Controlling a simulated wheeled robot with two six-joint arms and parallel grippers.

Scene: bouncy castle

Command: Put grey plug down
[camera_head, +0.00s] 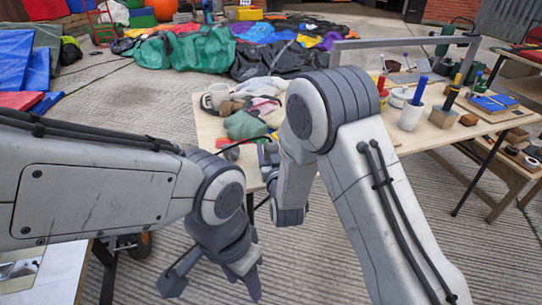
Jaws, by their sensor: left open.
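I cannot make out a grey plug. My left gripper (212,285) hangs low in front of the table, jaws apart, with nothing visible between them. My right gripper (257,152) is at the table's near left edge, close to the cloths, mostly hidden by my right forearm. I cannot tell whether its jaws are shut or hold anything. The wooden table (208,122) carries a heap of cloths (245,125) and a pale mug (215,96) at its left end.
On the table's right are a white cup (410,116) with a blue handle, a wooden block (443,117) and a blue-topped board (493,104). A grey frame (405,41) rises behind. Another bench (503,168) stands at right. Crumpled tarps (200,47) lie beyond.

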